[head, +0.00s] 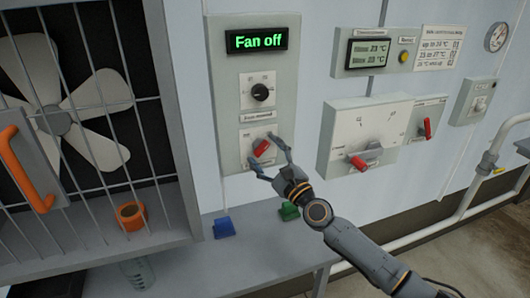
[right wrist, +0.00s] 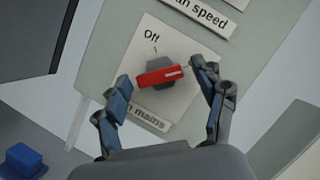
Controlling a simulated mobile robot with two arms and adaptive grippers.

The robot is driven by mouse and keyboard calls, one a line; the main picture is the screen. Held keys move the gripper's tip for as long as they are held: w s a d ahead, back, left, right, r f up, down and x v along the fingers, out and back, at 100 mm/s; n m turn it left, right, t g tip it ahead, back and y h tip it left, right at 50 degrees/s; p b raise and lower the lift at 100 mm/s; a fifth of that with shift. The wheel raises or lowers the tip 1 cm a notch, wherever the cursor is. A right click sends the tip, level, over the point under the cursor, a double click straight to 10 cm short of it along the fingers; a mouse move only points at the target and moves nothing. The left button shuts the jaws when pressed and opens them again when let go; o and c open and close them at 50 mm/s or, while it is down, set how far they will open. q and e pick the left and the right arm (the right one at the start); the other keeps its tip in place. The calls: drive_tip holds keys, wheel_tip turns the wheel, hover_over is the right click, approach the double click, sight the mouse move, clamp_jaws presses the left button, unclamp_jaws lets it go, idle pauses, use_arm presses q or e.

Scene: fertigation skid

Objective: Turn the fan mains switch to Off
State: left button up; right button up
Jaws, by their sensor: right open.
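The fan mains switch has a red handle (head: 262,147) on a white plate low on the grey fan panel (head: 230,92). In the right wrist view the red handle (right wrist: 160,75) lies nearly level, its white mark at the right end. The "Off" label (right wrist: 152,36) is above and left of it, so the mark does not point at Off. My right gripper (head: 267,154) is open in front of the switch. In the right wrist view its fingers (right wrist: 162,80) stand on either side of the handle, with small gaps visible. The left gripper is not in view.
The display (head: 257,41) reads "Fan off", above a black knob (head: 260,92). A caged fan (head: 60,120) stands left. Another panel with a red lever (head: 357,162) is right. Blue (head: 224,228) and green (head: 289,211) items lie on the ledge below.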

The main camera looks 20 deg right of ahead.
drive_tip(key=c, duration=1.1)
drive_tip(key=shift+c, duration=0.2)
drive_tip(key=n+p, duration=0.1)
drive_tip(key=n+g+p, duration=0.1)
drive_tip(key=n, duration=0.1)
drive_tip(key=shift+r+y+p, duration=0.25)
drive_tip(key=shift+y+p, duration=0.05)
drive_tip(key=shift+y, duration=0.1)
drive_tip(key=n+g+p, duration=0.1)
drive_tip(key=n+p, duration=0.3)
drive_tip(key=p, duration=0.1)
drive_tip(key=n+g+h+p, duration=0.1)
drive_tip(key=n+g+p, duration=0.1)
drive_tip(key=n+p, duration=0.2)
drive_tip(key=n+g+p, duration=0.1)
drive_tip(key=n+p, duration=0.3)
drive_tip(key=p, duration=0.3)
drive_tip(key=shift+r+g+h, duration=0.3)
drive_tip(key=shift+r+h, duration=0.05)
drive_tip(key=shift+h, duration=0.05)
drive_tip(key=shift+n+h+p, duration=0.4)
drive_tip(key=shift+n+p, duration=0.4)
drive_tip(key=shift+p, duration=0.35)
drive_tip(key=shift+f+n+g+p, duration=0.25)
drive_tip(key=shift+n+g+p, duration=0.05)
drive_tip(key=shift+p, duration=0.2)
